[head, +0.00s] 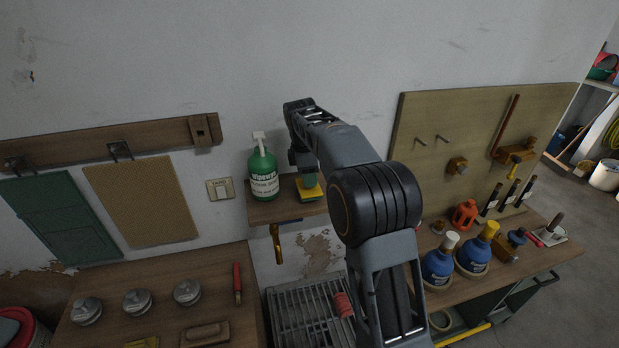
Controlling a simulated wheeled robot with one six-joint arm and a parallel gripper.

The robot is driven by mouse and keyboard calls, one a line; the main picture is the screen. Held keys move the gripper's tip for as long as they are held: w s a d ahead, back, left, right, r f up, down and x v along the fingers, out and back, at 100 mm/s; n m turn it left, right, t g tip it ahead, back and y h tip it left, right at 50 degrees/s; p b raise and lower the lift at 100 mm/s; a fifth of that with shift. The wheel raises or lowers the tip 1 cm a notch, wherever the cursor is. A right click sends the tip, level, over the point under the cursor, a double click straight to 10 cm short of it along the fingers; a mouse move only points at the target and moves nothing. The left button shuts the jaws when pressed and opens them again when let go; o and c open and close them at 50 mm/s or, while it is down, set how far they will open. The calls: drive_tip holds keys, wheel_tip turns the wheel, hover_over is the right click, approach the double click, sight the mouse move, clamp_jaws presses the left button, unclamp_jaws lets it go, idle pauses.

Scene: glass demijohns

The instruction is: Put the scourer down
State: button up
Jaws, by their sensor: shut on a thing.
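The scourer (311,190), green on top and yellow below, is at the small wooden wall shelf (268,214), right of a green pump bottle (262,177). My gripper (304,174) points down from above and is shut on the scourer. My arm hides the right part of the shelf. I cannot tell whether the scourer touches the shelf or hangs just above it.
A wooden bench (150,280) at the lower left holds several metal lids and a red-handled tool (237,283). A metal rack (305,310) stands below the shelf. Two blue bottles (438,263) stand on the right bench beneath a pegboard (440,130).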

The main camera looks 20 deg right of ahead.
drive_tip(key=shift+f, duration=0.5)
drive_tip(key=shift+s+f, duration=0.1)
drive_tip(key=o, duration=0.8)
wheel_tip(320, 180, up, 12)
drive_tip(key=a+p, duration=0.1)
drive_tip(key=s+r+m+t, duration=0.1)
drive_tip(key=s+r+m, duration=0.1)
drive_tip(key=s+m, duration=0.3)
drive_tip(key=s+f+m+t, duration=0.1)
drive_tip(key=s+f+m, duration=0.2)
drive_tip(key=s, duration=0.4)
drive_tip(key=s+f+m+t+y, duration=0.1)
drive_tip(key=s+f+m, duration=0.3)
drive_tip(key=s, duration=0.3)
drive_tip(key=s+f+m+t, duration=0.2)
drive_tip(key=s+f+m, duration=0.1)
drive_tip(key=s+f, duration=0.2)
drive_tip(key=shift+s+d+f+m, duration=0.15)
drive_tip(key=shift+s+d, duration=0.05)
drive_tip(key=shift+s, duration=0.5)
drive_tip(key=shift+s+d+f+m, duration=0.1)
drive_tip(key=shift+s+d+m, duration=0.1)
drive_tip(key=shift+s, duration=0.5)
